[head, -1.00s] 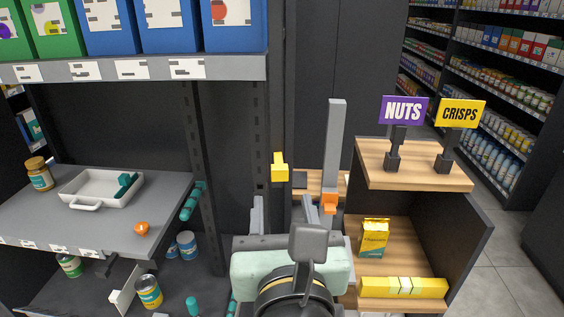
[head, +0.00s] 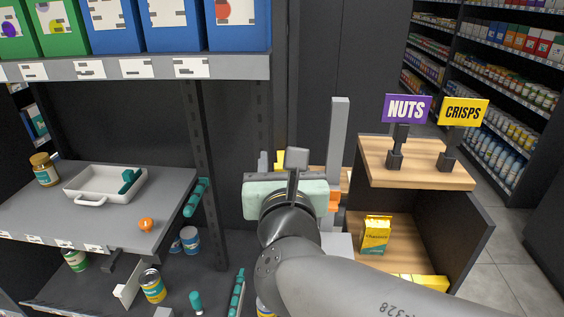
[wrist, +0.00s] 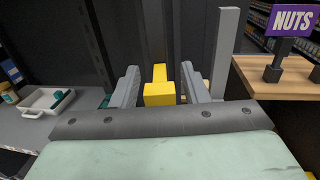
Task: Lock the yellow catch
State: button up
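The yellow catch (wrist: 159,92) is a block with a raised tab. In the wrist view it shows between the two grey fingers of my gripper (wrist: 159,70), which is open with a gap on each side of the catch. I cannot tell how far the fingertips are from it in depth.
A tall grey post (head: 338,130) stands right of the catch, with an orange part (head: 334,201) low on it. Farther right is a wooden stand (head: 415,172) with NUTS and CRISPS signs. A grey shelf (head: 120,225) at left holds a white tray (head: 75,197).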

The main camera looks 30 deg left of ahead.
jog(key=c, duration=0.7)
jog(key=shift+s+a+m+t+h, duration=0.15)
jog(key=shift+a+m+t+h, duration=0.1)
jog(key=shift+m+t+h, duration=0.65)
jog(key=shift+g, duration=0.3)
jog(key=o, duration=1)
jog(key=shift+c, duration=0.2)
jog(key=b+v, duration=0.2)
jog(key=v, duration=1)
jog(key=shift+a, duration=0.2)
jog(key=shift+s+r, duration=0.1)
jog(key=shift+s, duration=0.05)
